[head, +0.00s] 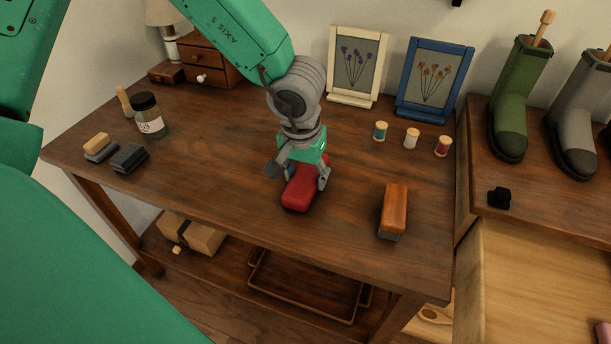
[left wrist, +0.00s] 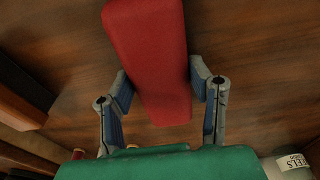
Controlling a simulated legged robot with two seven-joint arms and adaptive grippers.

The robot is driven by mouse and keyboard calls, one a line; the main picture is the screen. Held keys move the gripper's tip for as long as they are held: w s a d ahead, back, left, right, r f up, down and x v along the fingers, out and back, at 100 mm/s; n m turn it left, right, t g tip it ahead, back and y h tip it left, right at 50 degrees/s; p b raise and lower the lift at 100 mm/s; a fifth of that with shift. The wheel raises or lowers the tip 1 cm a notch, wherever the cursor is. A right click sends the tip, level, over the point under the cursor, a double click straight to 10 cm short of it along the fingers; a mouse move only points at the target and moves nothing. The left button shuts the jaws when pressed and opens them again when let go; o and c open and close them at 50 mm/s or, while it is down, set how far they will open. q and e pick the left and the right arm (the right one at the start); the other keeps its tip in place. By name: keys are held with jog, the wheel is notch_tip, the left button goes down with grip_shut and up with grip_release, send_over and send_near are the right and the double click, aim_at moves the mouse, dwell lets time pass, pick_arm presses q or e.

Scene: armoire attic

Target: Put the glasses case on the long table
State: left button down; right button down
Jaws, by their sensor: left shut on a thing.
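The red glasses case (head: 297,194) is at the middle of the long wooden table (head: 240,216), near its front edge. My left gripper (head: 306,180) reaches down over the case from above, with its fingers on both sides of it. In the left wrist view the red case (left wrist: 150,60) lies between the two fingers (left wrist: 163,92), and the gripper is shut on it. The case looks to be at the tabletop; whether it rests on it or is just above, I cannot tell. My right gripper is not in view.
A wood-backed brush (head: 394,208) lies right of the case. Thread spools (head: 411,138) and two picture frames (head: 357,66) stand behind. Boots (head: 510,115) stand on the right-hand cabinet. Tabletop around the case is clear.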

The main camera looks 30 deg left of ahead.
aim_at(303, 180)
pick_arm(q)
jog(key=c, duration=1)
grip_release()
jog(key=shift+d, duration=0.1)
jog(key=shift+o, duration=1.2)
jog(key=shift+d, duration=0.1)
jog(key=shift+r, duration=0.2)
notch_tip(303, 180, up, 12)
jog(key=s+p, duration=0.1)
jog(key=p, duration=0.4)
jog(key=shift+s+f, duration=0.15)
